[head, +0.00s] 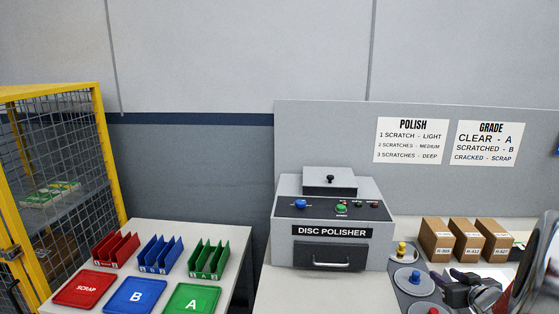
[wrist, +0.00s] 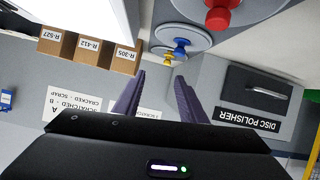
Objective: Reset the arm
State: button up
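My gripper (head: 455,283) is at the lower right in the head view, in front of the boxes and beside the round grey pads. In the wrist view, which is upside down, its two dark fingers (wrist: 157,90) stand apart with nothing between them. The gripper is open and empty. Part of my arm shows at the right edge of the head view.
The disc polisher (head: 330,222) stands left of my gripper. Close by are a yellow knob (head: 401,248), a blue knob (head: 414,276), a red knob (wrist: 217,18) and cardboard boxes (head: 467,240). Trays (head: 136,296) and racks (head: 160,255) occupy the left table.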

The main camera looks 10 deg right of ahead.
jog(key=a+r+g+h, duration=0.1)
jog(key=a+r+g, duration=0.1)
jog(key=a+r, duration=0.55)
jog(key=a+r+g+h, duration=0.1)
jog(key=a+r, duration=0.3)
jog(key=a, duration=0.6)
jog(key=s+a+n+g+y, duration=0.1)
jog(key=s+a+g+y, duration=0.1)
jog(key=s+a, duration=0.7)
jog(key=s+a+f+n+g+y, duration=0.1)
jog(key=s+a+y, duration=0.2)
jog(key=s+a, duration=0.6)
jog(key=a, duration=0.8)
jog(key=shift+s+a+f+g+y, duration=0.2)
jog(key=shift+s+a+g+y, duration=0.05)
jog(key=shift+a+g+y, duration=0.15)
jog(key=shift+d, duration=0.1)
jog(key=shift+c, duration=0.9)
jog(key=shift+d, duration=0.15)
